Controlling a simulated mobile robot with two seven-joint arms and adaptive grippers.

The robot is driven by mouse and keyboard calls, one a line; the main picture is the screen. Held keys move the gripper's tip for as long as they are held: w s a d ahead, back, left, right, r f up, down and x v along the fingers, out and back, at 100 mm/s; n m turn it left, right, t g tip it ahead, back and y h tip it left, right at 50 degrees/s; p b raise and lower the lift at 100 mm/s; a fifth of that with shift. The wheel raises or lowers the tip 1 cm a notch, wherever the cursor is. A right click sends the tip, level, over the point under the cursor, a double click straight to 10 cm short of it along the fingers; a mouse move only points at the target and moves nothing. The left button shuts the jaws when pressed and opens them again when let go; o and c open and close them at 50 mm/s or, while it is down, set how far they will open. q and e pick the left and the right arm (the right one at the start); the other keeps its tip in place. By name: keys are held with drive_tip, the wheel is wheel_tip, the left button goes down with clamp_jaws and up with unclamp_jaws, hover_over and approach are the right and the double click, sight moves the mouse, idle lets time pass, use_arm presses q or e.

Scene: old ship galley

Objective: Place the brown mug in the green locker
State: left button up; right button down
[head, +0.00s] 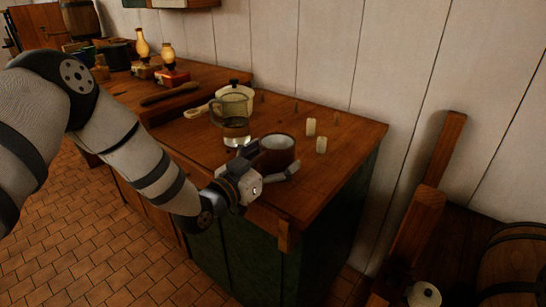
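The brown mug (280,158), with a pale inside, stands upright on the wooden counter near its front edge. My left gripper (276,155) is at the mug, with its fingers spread, one at the mug's left and one at its front right. I cannot tell whether the fingers touch it. Part of the mug's lower near side is hidden by the gripper. Green cabinet panels (255,255) show below the counter and look shut; I cannot tell if these are the green locker. A green-edged wall cabinet (168,3) is cut off at the top. My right gripper is not in view.
Oil lamps (168,55) are farther left. A barrel (518,262) is at lower right.

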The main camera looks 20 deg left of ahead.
use_arm(q)
drive_tip(key=shift+r, duration=0.3)
drive_tip(key=p+v, duration=0.2)
drive_tip(key=v, duration=1)
drive_tip(key=s+d+f+n+g+y, duration=0.1)
drive_tip(key=s+d+f+g, duration=0.1)
drive_tip(key=s+f+g, duration=0.5)
drive_tip(key=s+d+f+n+g+y, duration=0.1)
drive_tip(key=s+f+g+y, duration=0.15)
drive_tip(key=s+f, duration=0.85)
drive_tip(key=s+a+f+g+y, duration=0.1)
drive_tip(key=s+f+g, duration=0.1)
drive_tip(key=s, duration=0.6)
drive_tip(key=s+a+f+n+g, duration=0.1)
drive_tip(key=s+g, duration=0.3)
drive_tip(key=s, duration=0.4)
drive_tip(key=s+a+f+n+g+y, duration=0.1)
drive_tip(key=s+f+g, duration=0.2)
drive_tip(key=s, duration=0.5)
drive_tip(key=shift+g+y+p, duration=0.35)
drive_tip(key=shift+g+p, duration=0.05)
drive_tip(key=shift+g, duration=0.05)
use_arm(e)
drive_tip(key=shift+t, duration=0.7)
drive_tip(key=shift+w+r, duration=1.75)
